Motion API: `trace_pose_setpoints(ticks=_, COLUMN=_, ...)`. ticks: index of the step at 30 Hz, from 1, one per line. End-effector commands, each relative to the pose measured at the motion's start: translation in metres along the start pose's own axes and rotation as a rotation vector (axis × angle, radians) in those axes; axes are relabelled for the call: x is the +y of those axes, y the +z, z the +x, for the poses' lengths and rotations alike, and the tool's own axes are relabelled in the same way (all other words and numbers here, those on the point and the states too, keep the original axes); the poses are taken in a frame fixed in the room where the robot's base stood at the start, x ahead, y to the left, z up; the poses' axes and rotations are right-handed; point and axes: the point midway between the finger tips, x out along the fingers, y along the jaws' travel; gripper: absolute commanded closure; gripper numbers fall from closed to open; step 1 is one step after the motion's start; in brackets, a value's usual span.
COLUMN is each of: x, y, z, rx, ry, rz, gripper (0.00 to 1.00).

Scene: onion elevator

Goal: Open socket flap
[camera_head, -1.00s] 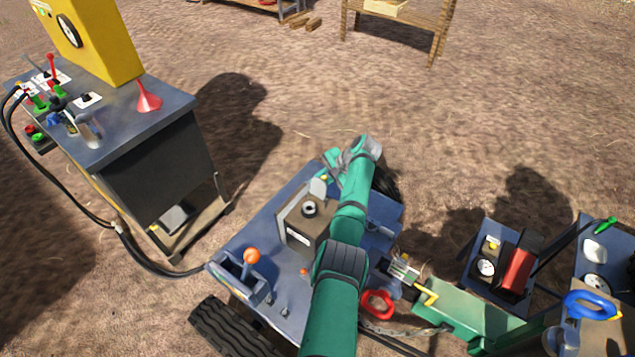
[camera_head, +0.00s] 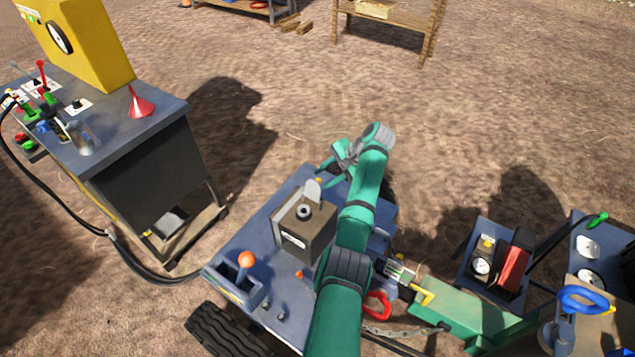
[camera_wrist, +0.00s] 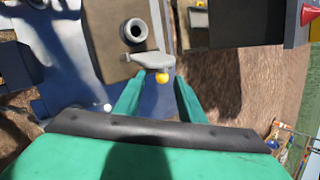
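The grey-brown socket box (camera_head: 290,241) stands on the blue cart top. Its round dark socket (camera_head: 304,211) is uncovered. The light grey flap (camera_head: 313,188) stands up beside the socket, at the box's far edge. In the wrist view the socket (camera_wrist: 133,31) is also bare, and the flap (camera_wrist: 150,62) sticks out past the box edge. My gripper (camera_head: 331,171) is just beyond the box, at the cart's far edge. In the wrist view its two green fingers (camera_wrist: 157,90) are apart. A yellow knob (camera_wrist: 162,77) shows between them, near the flap. Whether a finger touches the flap is unclear.
An orange-topped lever (camera_head: 246,260) stands at the cart's near left. A red ring handle (camera_head: 377,305) is right of my arm. A workbench with a yellow machine (camera_head: 80,45) stands at left; a green unit (camera_head: 465,310) is at right. Open ground lies beyond.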

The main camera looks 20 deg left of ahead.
Motion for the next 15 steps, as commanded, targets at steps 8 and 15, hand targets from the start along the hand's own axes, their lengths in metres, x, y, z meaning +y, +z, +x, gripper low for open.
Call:
trace_pose_setpoints(ticks=8, x=0.001, y=-0.001, z=-0.026, rx=0.001, ry=0.0, rz=0.002, gripper=0.64)
trace_pose_setpoints(ticks=15, x=0.001, y=-0.001, z=-0.027, rx=0.0, ry=0.0, rz=0.002, gripper=0.64)
